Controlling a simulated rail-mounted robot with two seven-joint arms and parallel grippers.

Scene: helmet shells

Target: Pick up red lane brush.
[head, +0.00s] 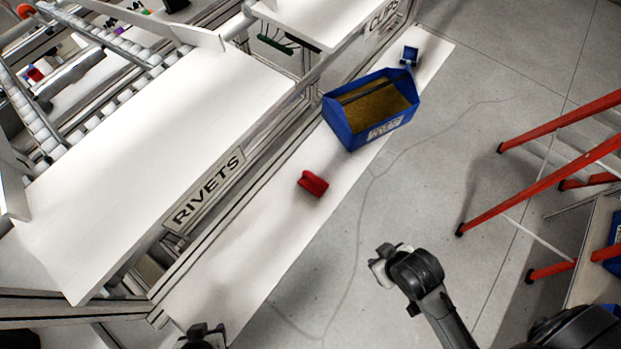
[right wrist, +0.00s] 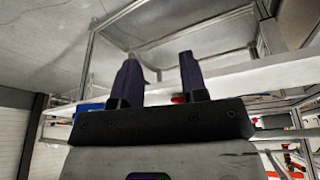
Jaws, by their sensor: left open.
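The red lane brush (head: 312,184) lies on the long white shelf below the RIVETS label, in the middle of the head view. My left gripper (head: 205,330) shows partly at the bottom edge, open and empty, well below and left of the brush. My right gripper (head: 382,266) is over the grey floor, below and right of the brush and apart from it. In the right wrist view its two dark fingers (right wrist: 159,60) stand apart with nothing between them. A small red patch (right wrist: 178,99) behind them may be the brush, mostly hidden.
A blue bin (head: 345,129) with brown contents stands on the shelf, above and right of the brush. A white RIVETS table (head: 150,130) borders the shelf. Red ladder legs (head: 530,185) stand at right. The shelf around the brush is clear.

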